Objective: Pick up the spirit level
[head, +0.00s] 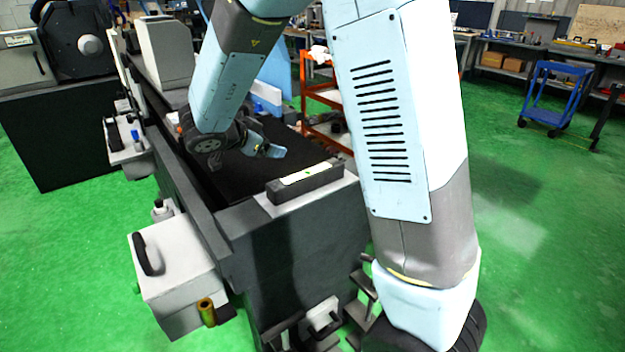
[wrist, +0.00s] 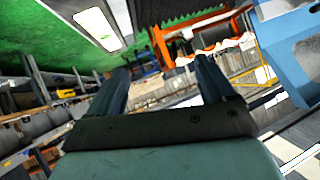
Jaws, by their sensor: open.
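The spirit level (head: 305,182) is a dark bar with a pale top strip and a small green vial. In the wrist view my gripper (wrist: 163,72) shows two dark fingers spread wide. It is open, with nothing held between them.
An orange cart (head: 322,94) stands close behind the bed on the right; it also shows in the wrist view (wrist: 190,35). A white box with a black handle (head: 176,262) is at the machine's front left. A blue trolley (head: 553,92) is far right.

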